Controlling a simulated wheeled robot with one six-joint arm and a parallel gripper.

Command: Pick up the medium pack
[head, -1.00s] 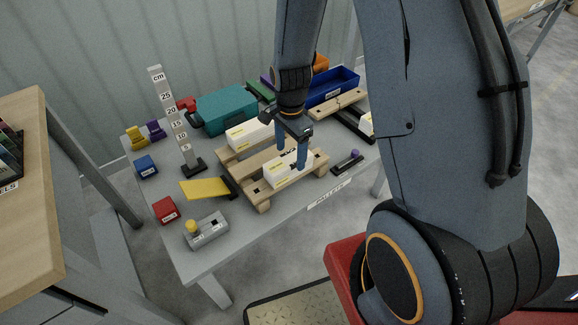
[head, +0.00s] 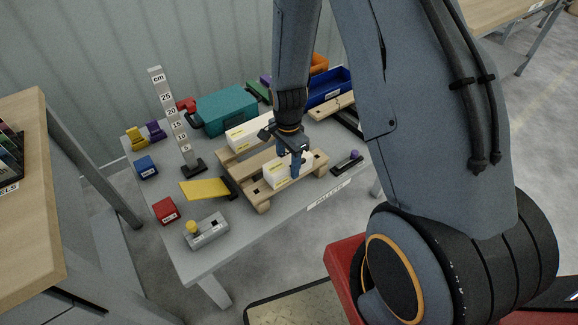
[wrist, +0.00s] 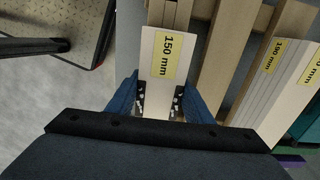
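A white pack (head: 280,179) with a yellow label lies at the front of the wooden pallet (head: 262,204). In the wrist view this pack (wrist: 158,85) reads 150 mm. My gripper (head: 288,166) points down over it, with one blue finger on each side. In the wrist view my gripper (wrist: 159,101) straddles the pack's near end, and the inner pads show beside it, so it looks open. A second white pack (head: 246,132) lies farther back on the pallet. No label names a medium pack.
A height scale (head: 176,122), a yellow flap (head: 203,188) and a grey button box (head: 207,230) stand left of the pallet. A teal case (head: 226,108) and a blue bin (head: 330,88) stand behind. The grey table (head: 250,232) is bare in front.

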